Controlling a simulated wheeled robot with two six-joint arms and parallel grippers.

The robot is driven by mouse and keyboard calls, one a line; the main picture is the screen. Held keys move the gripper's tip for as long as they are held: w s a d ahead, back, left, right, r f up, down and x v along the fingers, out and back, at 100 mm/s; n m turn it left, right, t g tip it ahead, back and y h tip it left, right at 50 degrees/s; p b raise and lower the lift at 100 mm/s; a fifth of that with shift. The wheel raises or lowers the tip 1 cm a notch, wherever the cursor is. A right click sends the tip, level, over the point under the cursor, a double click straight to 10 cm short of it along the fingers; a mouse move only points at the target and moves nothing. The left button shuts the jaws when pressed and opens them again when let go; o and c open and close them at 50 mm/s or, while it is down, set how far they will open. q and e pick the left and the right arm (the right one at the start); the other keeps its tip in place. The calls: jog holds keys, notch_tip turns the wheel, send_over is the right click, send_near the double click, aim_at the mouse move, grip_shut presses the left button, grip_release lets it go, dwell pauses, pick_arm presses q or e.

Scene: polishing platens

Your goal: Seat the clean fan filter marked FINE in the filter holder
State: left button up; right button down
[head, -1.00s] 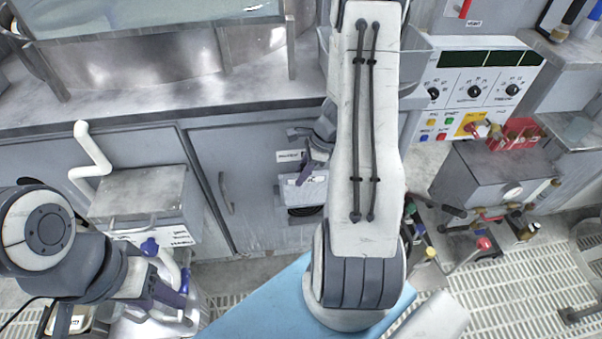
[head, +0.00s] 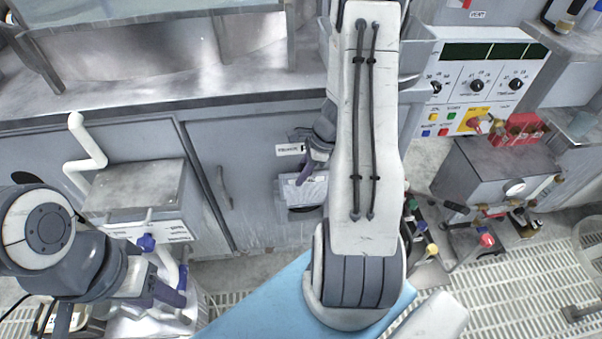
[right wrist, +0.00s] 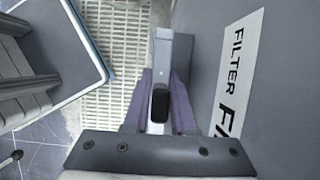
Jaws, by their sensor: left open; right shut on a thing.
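My right gripper (head: 308,168) is at the cabinet door in the head view, partly hidden by my own arm. Its purple fingers are shut on a thin grey-white panel (head: 312,189), seemingly the fan filter. In the right wrist view the fingers hold this grey panel (right wrist: 161,60) edge-on, beside the door. No FINE mark is readable. The filter holder (head: 283,199) is a grey frame on the door below a small label. The panel overlaps its front; I cannot tell whether it is inside. My left gripper (head: 168,292) is open at the lower left, apart from the holder.
The door label (right wrist: 236,75) starts with FILTER in the right wrist view. A grey box (head: 135,187) with a white pipe (head: 87,150) stands left of the door. A worktop (head: 180,108) runs above. A grey machine with valves (head: 495,170) stands at the right.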

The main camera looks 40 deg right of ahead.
jog(key=shift+f+b, duration=2.15)
jog(key=shift+f, duration=0.45)
jog(key=c, duration=0.7)
grip_release()
jog(key=shift+o, duration=0.2)
jog(key=shift+r, duration=0.15)
jog(key=p+v, duration=0.3)
jog(key=v, duration=0.7)
jog(key=shift+r, duration=0.15)
